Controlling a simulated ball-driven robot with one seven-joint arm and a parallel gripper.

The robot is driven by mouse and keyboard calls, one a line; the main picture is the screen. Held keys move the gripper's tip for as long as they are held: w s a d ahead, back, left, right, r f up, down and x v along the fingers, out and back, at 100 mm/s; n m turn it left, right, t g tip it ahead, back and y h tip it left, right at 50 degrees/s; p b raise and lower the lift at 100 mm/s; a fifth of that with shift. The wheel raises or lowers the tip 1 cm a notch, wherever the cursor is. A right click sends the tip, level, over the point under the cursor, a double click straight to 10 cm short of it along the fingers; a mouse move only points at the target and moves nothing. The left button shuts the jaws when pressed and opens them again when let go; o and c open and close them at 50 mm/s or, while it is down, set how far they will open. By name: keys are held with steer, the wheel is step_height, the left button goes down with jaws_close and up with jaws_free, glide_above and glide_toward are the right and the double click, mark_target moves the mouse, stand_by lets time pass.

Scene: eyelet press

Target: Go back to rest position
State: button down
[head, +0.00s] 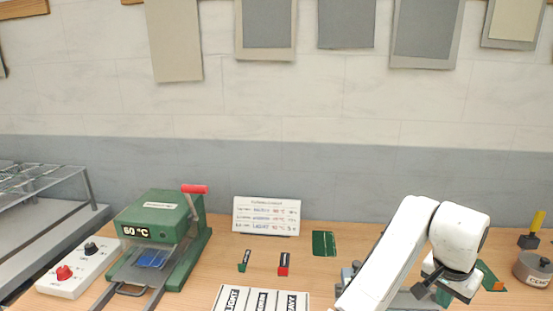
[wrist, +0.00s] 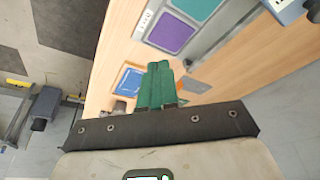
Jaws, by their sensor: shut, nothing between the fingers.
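My gripper (wrist: 158,84) shows in the wrist view as two green fingers pressed together, with nothing between them. In the head view my white arm reaches up from the bottom edge and bends down at the right; the fingers are small and partly hidden there. The green press (head: 160,222) stands at the left of the table, with a red-tipped lever (head: 195,189) raised, a "60 °C" display and a blue piece (head: 153,259) inside it. My gripper is well to the right of the press.
A white control box (head: 76,270) with red and black knobs is left of the press. A sign (head: 267,216), a green card (head: 324,244), a labelled board (head: 262,298) and a round grey tin (head: 536,268) are on the table (head: 220,255). Panels hang on the wall.

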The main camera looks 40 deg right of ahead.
steer(key=w+a+f+n+t, duration=0.1)
steer(key=w+a+f+n, duration=0.1)
steer(key=a+f+n, duration=0.1)
steer(key=w+a+f+n+h, duration=0.1)
steer(key=w+a+f+n, duration=0.2)
steer(key=n, duration=0.2)
steer(key=w+a+f+n+t+b, duration=0.1)
steer(key=w+a+f+n, duration=0.1)
steer(key=a+f+n, duration=0.1)
steer(key=shift+w+f+n+t+h, duration=0.2)
steer(key=shift+f+n+t+h, duration=0.15)
steer(key=shift+n, duration=0.35)
steer(key=s+a+f+n+y, duration=0.2)
steer(key=a+f, duration=0.4)
steer(key=a, duration=0.4)
steer(key=s+a+f+n+g+y, duration=0.1)
steer(key=s+a+f+n+y, duration=0.2)
steer(key=a, duration=0.7)
step_height(320, 180, down, 4)
steer(key=s+n, duration=0.1)
steer(key=s, duration=0.1)
steer(key=shift+s+a+r+b, duration=0.2)
steer(key=shift+s+a+b, duration=0.1)
steer(key=shift+b, duration=0.05)
